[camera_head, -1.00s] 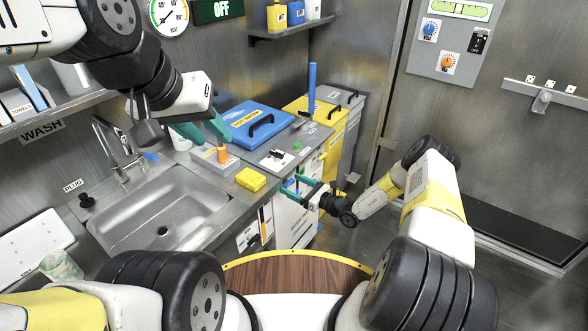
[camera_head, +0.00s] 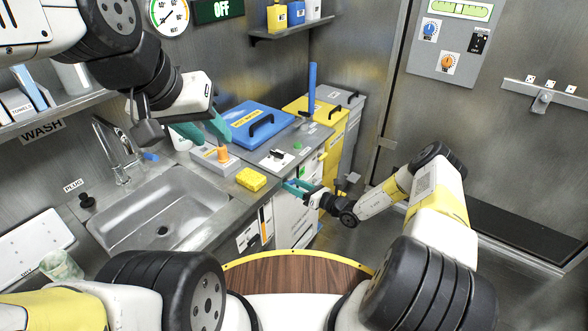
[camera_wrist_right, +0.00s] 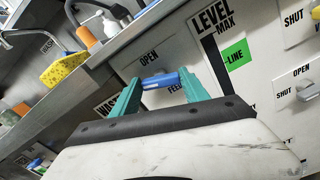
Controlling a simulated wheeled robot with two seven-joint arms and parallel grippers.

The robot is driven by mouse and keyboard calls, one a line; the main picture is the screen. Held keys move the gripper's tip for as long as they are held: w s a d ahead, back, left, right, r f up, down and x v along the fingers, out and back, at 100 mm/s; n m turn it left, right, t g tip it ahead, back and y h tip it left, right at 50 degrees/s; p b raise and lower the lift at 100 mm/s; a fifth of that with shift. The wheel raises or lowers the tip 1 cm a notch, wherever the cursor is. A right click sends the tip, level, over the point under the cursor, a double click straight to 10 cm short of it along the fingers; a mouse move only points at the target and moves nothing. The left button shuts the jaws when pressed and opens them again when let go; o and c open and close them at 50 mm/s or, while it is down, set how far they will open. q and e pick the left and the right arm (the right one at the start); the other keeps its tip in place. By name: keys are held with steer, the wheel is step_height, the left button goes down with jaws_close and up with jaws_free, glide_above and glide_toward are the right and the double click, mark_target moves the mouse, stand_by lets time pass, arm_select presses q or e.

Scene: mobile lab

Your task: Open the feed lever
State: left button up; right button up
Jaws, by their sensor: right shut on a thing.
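The feed lever is a small blue handle (camera_wrist_right: 162,81) on the white cabinet front, with an "OPEN" label above it and a partly hidden "FEED" label below. My right gripper (camera_wrist_right: 160,86) is shut on this handle, with one teal finger at each side of it. In the head view my right gripper (camera_head: 298,187) is at the cabinet front below the counter edge, and the handle is mostly hidden by the fingers. My left gripper (camera_head: 203,130) is open and empty above the counter, near an orange-topped device (camera_head: 222,155).
A sink (camera_head: 160,208) and a yellow sponge (camera_head: 251,179) are at the left. The wrist view shows a green line marker (camera_wrist_right: 235,54) and another lever (camera_wrist_right: 306,94) at the right.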

steer(key=o, duration=1.4)
steer(key=shift+v, duration=3.95)
steer(key=shift+r, duration=0.1)
